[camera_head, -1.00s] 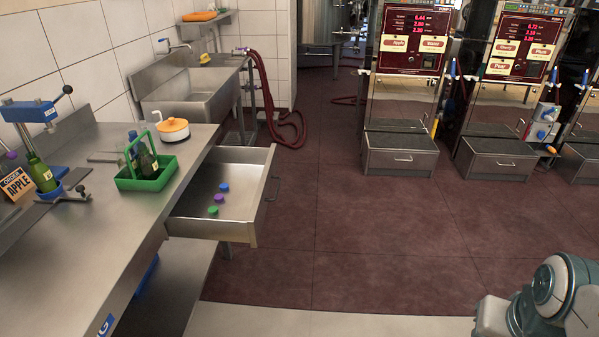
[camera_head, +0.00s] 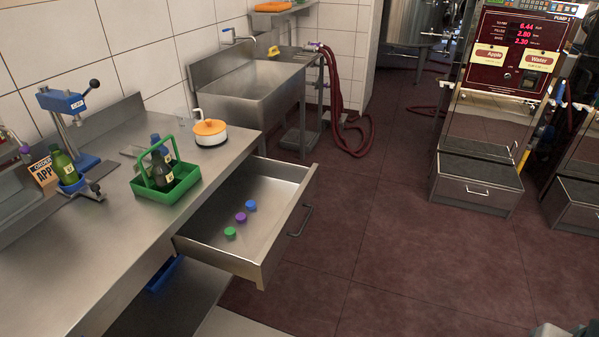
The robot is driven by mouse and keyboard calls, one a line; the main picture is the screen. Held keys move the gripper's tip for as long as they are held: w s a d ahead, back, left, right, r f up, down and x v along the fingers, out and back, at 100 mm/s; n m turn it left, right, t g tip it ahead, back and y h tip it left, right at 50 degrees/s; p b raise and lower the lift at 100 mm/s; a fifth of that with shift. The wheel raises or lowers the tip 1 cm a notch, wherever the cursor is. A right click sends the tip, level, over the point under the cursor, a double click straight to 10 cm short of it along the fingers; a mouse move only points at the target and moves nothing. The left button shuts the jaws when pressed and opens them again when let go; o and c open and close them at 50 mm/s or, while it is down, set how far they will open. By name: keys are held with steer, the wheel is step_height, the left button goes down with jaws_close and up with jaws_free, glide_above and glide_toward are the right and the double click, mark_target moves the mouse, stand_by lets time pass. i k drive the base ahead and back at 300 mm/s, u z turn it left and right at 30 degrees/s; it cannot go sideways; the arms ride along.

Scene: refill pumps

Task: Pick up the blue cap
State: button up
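The blue cap (camera_head: 250,205) lies in the open drawer (camera_head: 292,222) under the steel counter. It is the farthest back of three caps in a slanting row. A purple cap (camera_head: 240,217) lies just beside it, and a green cap (camera_head: 230,232) lies nearer to me. The caps look apart from each other and nothing covers them.
A sink (camera_head: 245,92) stands behind. Pump cabinets (camera_head: 477,185) stand at right. The red floor (camera_head: 385,235) right of the drawer is clear.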

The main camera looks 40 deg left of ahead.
mark_target(250, 205)
steer(key=u, duration=0.25)
steer(key=i, duration=1.6)
steer(key=u, duration=0.9)
steer(key=i, duration=1.15)
steer(key=u, duration=1.9)
steer(key=i, duration=0.65)
steer(key=u, duration=0.55)
